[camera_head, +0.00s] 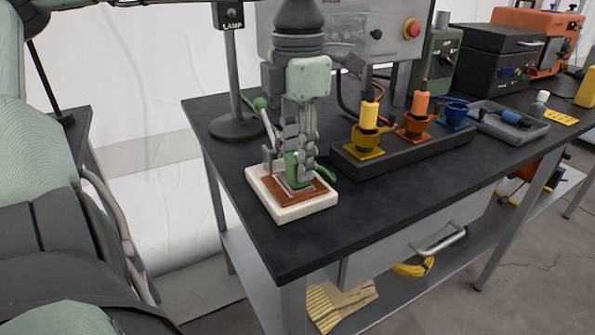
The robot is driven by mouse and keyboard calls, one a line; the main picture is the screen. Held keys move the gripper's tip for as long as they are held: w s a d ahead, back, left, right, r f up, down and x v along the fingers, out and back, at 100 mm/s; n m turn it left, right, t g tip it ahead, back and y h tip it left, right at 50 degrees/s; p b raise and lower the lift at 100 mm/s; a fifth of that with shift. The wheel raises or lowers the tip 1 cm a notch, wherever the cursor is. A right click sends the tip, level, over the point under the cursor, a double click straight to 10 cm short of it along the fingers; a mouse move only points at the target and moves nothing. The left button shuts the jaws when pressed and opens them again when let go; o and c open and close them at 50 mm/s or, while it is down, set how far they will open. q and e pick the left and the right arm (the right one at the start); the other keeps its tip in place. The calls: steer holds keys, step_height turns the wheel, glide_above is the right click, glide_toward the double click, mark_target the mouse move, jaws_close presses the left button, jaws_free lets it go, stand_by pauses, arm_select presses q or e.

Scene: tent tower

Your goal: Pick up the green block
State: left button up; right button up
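My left gripper (301,160) points straight down over the near left part of the dark table. Its fingers come down onto a green piece (292,168), which I take for the green block. The fingers cover much of this piece, and I cannot tell whether they grip it or only stand around it. The green piece is at a reddish-brown plate (283,191) on a white square base (291,213). A green handle (325,174) shows to its right, and a green-knobbed lever (260,103) to its left. My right gripper is not in view.
A dark rack (403,154) to the right carries yellow (367,136), orange (414,124) and blue (455,112) holders. A grey tray (530,130) lies farther right. A lamp stand (236,126) is behind left. The table's front strip is clear.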

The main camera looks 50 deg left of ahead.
arm_select(q)
jaws_close()
steer(key=shift+r, duration=0.1)
